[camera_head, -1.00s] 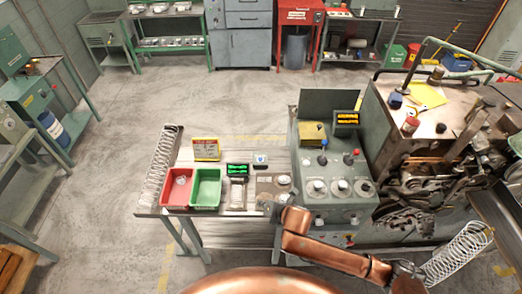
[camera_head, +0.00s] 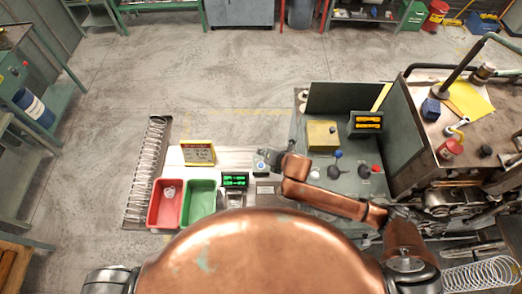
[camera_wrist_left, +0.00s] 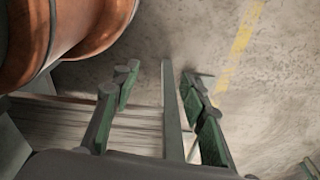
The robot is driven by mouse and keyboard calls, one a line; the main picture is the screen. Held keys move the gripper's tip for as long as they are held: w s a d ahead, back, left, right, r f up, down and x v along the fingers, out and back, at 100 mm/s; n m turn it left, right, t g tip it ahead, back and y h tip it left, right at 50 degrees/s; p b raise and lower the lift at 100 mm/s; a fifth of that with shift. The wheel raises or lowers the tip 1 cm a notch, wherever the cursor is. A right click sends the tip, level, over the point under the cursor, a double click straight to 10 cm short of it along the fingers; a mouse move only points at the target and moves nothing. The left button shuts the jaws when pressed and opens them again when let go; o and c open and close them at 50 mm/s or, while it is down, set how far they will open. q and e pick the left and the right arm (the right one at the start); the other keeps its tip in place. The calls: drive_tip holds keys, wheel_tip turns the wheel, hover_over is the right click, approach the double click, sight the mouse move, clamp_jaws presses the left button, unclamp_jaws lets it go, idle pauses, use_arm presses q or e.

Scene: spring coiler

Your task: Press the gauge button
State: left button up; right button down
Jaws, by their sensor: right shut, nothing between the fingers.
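The gauge button, a small pale box with a blue top (camera_head: 261,165), stands on the bench right of the yellow sign. The gauge with a green lit display (camera_head: 235,180) is just below and left of it. My right gripper (camera_head: 268,156) is shut and empty, its tip right at the button's upper right side and partly covering it. I cannot tell whether it touches. My left gripper shows in the left wrist view (camera_wrist_left: 160,95), open and empty, with its fingers apart over the bench edge and floor.
A red bin (camera_head: 164,204) and a green bin (camera_head: 200,203) stand on the bench, with a long spring (camera_head: 146,180) at its left end. The yellow sign (camera_head: 198,152) is behind the bins.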

use_arm(q)
drive_tip(key=s, duration=0.5)
use_arm(e)
drive_tip(key=b, duration=0.8)
hover_over(262, 166)
wheel_tip(262, 166, down, 7)
drive_tip(key=shift+d+f, duration=0.1)
drive_tip(key=shift+w+f, duration=0.1)
drive_tip(key=shift+f, duration=0.6)
use_arm(q)
wheel_tip(262, 166, down, 9)
drive_tip(key=w, duration=0.1)
drive_tip(key=shift+w+r+g, duration=0.15)
drive_tip(key=shift+w+g, duration=0.15)
drive_tip(key=shift+w, duration=0.15)
drive_tip(key=shift+r, duration=0.15)
use_arm(e)
drive_tip(key=shift+f, duration=0.4)
